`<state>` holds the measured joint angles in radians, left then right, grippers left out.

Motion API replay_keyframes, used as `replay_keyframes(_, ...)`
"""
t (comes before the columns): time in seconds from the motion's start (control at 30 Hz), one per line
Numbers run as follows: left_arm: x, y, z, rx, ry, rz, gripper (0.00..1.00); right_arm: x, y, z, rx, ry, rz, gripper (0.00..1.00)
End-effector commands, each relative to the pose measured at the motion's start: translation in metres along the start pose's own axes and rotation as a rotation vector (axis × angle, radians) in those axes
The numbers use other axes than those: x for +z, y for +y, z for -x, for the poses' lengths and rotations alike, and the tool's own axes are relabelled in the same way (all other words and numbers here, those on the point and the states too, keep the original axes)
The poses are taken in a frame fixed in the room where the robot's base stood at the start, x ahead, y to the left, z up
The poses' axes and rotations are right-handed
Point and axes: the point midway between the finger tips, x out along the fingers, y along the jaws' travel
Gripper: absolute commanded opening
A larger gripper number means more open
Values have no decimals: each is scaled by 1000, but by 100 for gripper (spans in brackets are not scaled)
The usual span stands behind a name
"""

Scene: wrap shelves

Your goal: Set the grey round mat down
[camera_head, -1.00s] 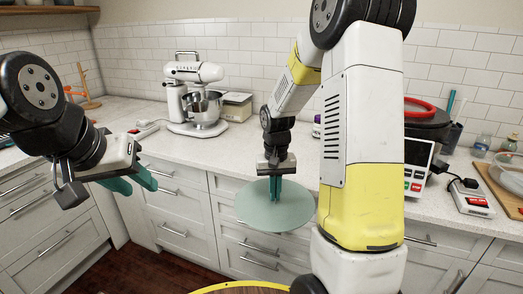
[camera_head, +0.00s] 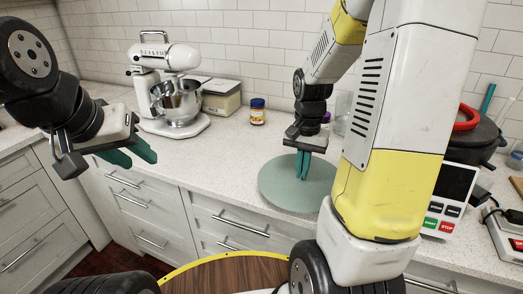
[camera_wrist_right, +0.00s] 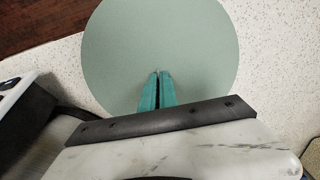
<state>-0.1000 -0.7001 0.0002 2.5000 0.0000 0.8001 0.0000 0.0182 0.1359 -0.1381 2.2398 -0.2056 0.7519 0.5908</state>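The grey round mat (camera_head: 275,188) is a flat grey-green disc. In the head view it is over the counter near the front edge, roughly level. My right gripper (camera_head: 302,176) points down at it, with its teal fingers close together. In the right wrist view the mat (camera_wrist_right: 160,35) fills the top middle and the fingertips (camera_wrist_right: 160,75) lie over its surface. The grip point itself is hidden. I cannot tell whether the mat touches the counter. My left gripper (camera_head: 140,155) is empty at the left, its teal fingers apart.
The pale speckled counter (camera_head: 225,160) is clear left of the mat. A white stand mixer (camera_head: 165,85), a container (camera_head: 220,97) and a small jar (camera_head: 257,112) stand behind. A card terminal or scale (camera_head: 447,200) and a dark pot (camera_head: 470,140) stand at the right.

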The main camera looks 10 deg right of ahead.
Motion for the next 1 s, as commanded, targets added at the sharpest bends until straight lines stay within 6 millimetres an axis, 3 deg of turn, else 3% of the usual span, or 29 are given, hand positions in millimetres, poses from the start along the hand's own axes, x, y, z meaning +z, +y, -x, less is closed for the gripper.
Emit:
replay_keyframes(0.5,0,0,0,0,0,0,36,-61,-111,-13,0,0,4,0)
replay_keyframes(0.8,0,0,0,0,0,0,36,-73,-133,-15,0,0,3,0)
replay_keyframes(1.0,0,0,0,0,0,0,36,-72,-132,-45,2,-3,2,0)
